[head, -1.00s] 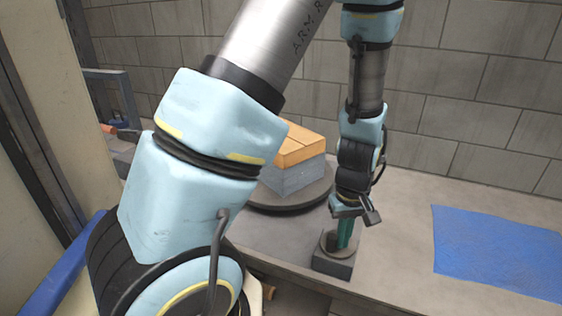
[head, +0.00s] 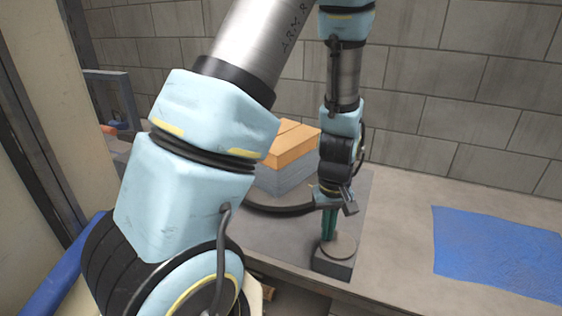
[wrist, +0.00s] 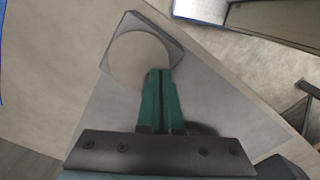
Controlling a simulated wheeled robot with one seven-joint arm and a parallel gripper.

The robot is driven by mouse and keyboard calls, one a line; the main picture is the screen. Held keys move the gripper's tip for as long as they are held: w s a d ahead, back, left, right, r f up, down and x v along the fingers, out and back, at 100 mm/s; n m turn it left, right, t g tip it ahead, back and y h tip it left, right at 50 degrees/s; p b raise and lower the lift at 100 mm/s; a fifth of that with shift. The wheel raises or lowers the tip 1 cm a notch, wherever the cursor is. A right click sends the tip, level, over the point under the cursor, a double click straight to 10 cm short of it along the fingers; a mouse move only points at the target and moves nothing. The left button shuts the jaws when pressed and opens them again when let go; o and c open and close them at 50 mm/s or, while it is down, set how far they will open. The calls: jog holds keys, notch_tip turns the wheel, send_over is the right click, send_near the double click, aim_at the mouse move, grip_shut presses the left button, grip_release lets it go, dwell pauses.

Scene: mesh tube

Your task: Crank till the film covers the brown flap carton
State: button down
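The brown flap carton (head: 292,148) stands on a dark round turntable (head: 282,210), partly behind my arm in the head view. Its upper part shows orange-brown; grey film (head: 287,177) covers the lower part. The crank is a dark block with a grey disc (head: 341,247) at the table's front, and the disc also shows in the wrist view (wrist: 138,60). My gripper (head: 329,236) points down at the disc's left rim. Its green fingers (wrist: 161,74) are close together at the rim, seemingly around the crank handle, which they hide.
A blue mat (head: 495,252) lies on the right of the table (head: 400,215). A block wall (head: 450,90) stands behind. My arm hides the table's left part. The table between crank and mat is clear.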

jog(key=shift+w+d, duration=0.15)
jog(key=shift+w, duration=1.1)
jog(key=shift+w+d+p, duration=0.3)
jog(key=shift+p, duration=0.05)
jog(key=shift+s+d+p, duration=0.1)
jog(key=shift+d+p, duration=0.35)
jog(key=shift+d, duration=0.95)
jog(key=shift+s+d, duration=0.2)
jog(key=shift+d, duration=0.4)
jog(key=shift+s+d+p, duration=0.3)
jog(key=shift+d+p, duration=0.1)
jog(key=shift+s+d, duration=0.2)
jog(key=shift+s, duration=0.45)
jog(key=shift+s+a, duration=0.15)
jog(key=shift+s, duration=1.25)
jog(key=shift+s+a, duration=0.4)
jog(key=shift+s, duration=0.05)
jog(key=shift+w+a, duration=0.15)
jog(key=shift+a, duration=1.8)
